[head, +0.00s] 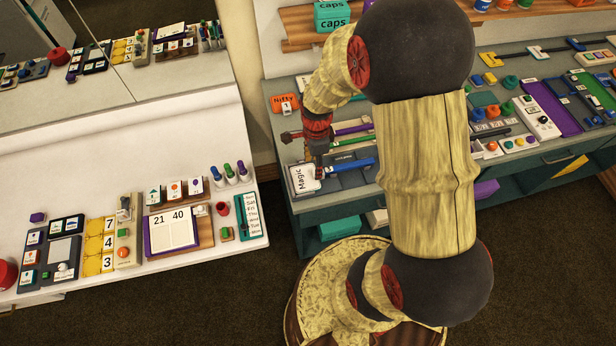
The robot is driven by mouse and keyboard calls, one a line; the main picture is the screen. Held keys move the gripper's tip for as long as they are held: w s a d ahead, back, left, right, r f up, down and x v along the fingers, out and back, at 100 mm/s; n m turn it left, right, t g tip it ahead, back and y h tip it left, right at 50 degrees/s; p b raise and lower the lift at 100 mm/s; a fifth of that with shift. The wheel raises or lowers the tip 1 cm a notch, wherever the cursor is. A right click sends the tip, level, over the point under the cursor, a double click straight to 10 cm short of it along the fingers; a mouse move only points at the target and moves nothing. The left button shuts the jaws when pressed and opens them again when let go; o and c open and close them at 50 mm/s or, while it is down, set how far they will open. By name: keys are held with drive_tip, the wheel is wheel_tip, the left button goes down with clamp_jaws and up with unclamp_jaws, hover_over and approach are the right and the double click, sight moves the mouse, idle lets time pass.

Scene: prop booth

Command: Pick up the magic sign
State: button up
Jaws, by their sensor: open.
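The magic sign (304,180) is a small white plate with a dark border and the word "Magic". It lies near the front left corner of the grey-topped counter (281,152). My gripper (319,174) reaches down from my arm just to the right of the sign, over or beside its right edge. It is open, and I cannot tell whether it touches the sign. The arm hides part of the counter behind it.
An orange "Nifty" sign (285,104) stands behind on the same counter. Green, purple and blue rods lie to the right of my gripper. A white table (120,170) at left holds an open book (172,232), number cards and pens. Dark floor lies between.

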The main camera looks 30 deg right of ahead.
sight(308, 176)
wheel_tip(308, 176, down, 4)
drive_tip(key=shift+w+a+f+b, duration=0.1)
drive_tip(key=shift+w+f+b, duration=0.1)
drive_tip(key=shift+b, duration=0.1)
drive_tip(key=shift+c, duration=0.9)
clamp_jaws()
